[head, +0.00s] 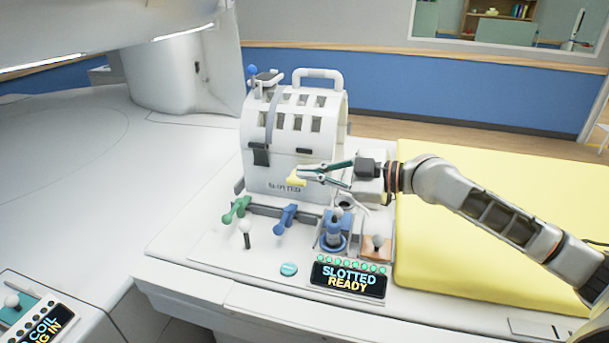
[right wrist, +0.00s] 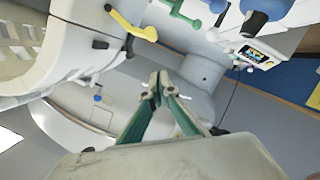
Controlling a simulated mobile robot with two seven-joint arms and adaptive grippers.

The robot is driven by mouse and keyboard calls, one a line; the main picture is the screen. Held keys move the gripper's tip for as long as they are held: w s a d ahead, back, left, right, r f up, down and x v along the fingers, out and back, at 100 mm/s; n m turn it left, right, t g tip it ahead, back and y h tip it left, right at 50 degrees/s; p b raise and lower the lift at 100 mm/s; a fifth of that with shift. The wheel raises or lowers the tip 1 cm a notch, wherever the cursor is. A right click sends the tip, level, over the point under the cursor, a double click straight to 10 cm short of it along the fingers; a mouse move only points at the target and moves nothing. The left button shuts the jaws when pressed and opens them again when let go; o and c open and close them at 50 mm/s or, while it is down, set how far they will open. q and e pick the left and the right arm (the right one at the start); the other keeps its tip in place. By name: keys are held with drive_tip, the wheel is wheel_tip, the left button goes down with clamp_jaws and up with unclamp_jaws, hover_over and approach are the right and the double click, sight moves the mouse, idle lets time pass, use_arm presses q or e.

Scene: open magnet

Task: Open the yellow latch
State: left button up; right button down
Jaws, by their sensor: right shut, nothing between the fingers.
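The yellow latch (head: 295,182) is on the lower front of the white slotted coil housing (head: 262,172), just above the "SLOTTED" lettering. My right gripper (head: 303,172) reaches in from the right, its tips beside the latch and partly covering it in the head view. In the right wrist view the latch (right wrist: 132,27) is a bent yellow handle at the top, and the shut fingertips (right wrist: 155,86) show below it with a gap in the picture. The fingers hold nothing. I cannot tell from the head view whether they touch the latch. My left gripper is not in view.
Below the housing are a green lever (head: 237,208), a blue lever (head: 285,216), a white-knobbed lever (head: 245,228), a blue-based knob (head: 334,238) and a display reading "SLOTTED READY" (head: 348,278). A yellow pad (head: 450,240) lies to the right.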

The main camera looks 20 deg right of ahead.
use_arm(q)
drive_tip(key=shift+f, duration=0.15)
use_arm(e)
drive_tip(key=w+f, duration=0.1)
drive_tip(key=f, duration=0.1)
drive_tip(key=w+f, duration=0.1)
drive_tip(key=w, duration=0.1)
drive_tip(key=shift+w+f, duration=0.2)
drive_tip(key=shift+f, duration=0.15)
